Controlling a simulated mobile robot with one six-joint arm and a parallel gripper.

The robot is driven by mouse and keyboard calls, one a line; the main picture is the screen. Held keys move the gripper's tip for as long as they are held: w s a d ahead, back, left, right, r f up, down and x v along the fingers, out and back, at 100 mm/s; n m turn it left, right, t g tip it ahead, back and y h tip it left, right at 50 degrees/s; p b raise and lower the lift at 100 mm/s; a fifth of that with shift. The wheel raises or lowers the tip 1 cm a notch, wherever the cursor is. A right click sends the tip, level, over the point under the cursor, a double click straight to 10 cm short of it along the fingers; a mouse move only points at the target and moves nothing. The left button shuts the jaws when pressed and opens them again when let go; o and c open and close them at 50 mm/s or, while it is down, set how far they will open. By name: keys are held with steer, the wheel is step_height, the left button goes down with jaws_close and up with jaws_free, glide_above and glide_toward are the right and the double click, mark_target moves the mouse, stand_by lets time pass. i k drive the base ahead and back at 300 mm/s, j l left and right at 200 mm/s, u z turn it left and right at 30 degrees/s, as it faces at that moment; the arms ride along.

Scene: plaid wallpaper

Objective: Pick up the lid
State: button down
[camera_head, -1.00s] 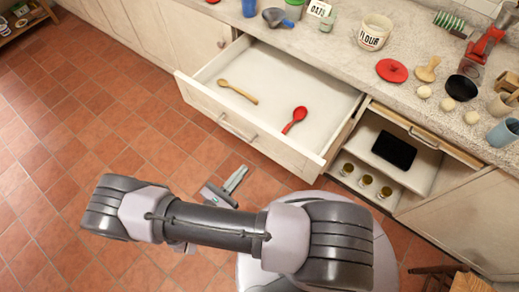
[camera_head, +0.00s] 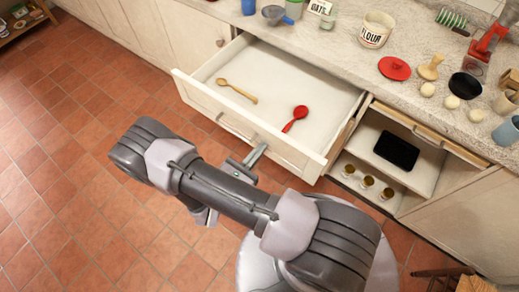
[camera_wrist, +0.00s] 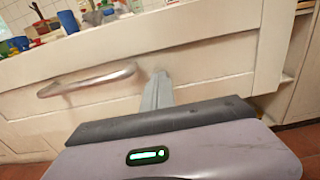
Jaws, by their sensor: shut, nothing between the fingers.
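A round red lid (camera_head: 394,68) with a small knob lies on the counter in the head view, beside the open flour canister (camera_head: 376,30). My gripper (camera_head: 262,148) is shut and empty, low in front of the open drawer, well apart from the lid. In the wrist view my gripper's fingers (camera_wrist: 158,78) point at the drawer front, just right of its metal handle (camera_wrist: 87,80). I cannot make out the lid in the wrist view.
The open drawer (camera_head: 283,155) juts out between my arm and the counter (camera_head: 345,50), with a wooden spoon (camera_head: 237,91) and a red spoon (camera_head: 295,118) inside. A wooden stamp-like tool (camera_head: 431,67) and a black bowl (camera_head: 466,85) stand right of the lid. The floor at left is clear.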

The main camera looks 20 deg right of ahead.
mark_target(394, 68)
steer(key=i+l, duration=0.15)
steer(key=l, duration=0.2)
steer(key=i+l, duration=0.1)
steer(key=l, duration=0.2)
steer(key=i+l, duration=0.15)
steer(key=l, duration=0.2)
steer(key=i+l, duration=0.1)
steer(key=l, duration=0.2)
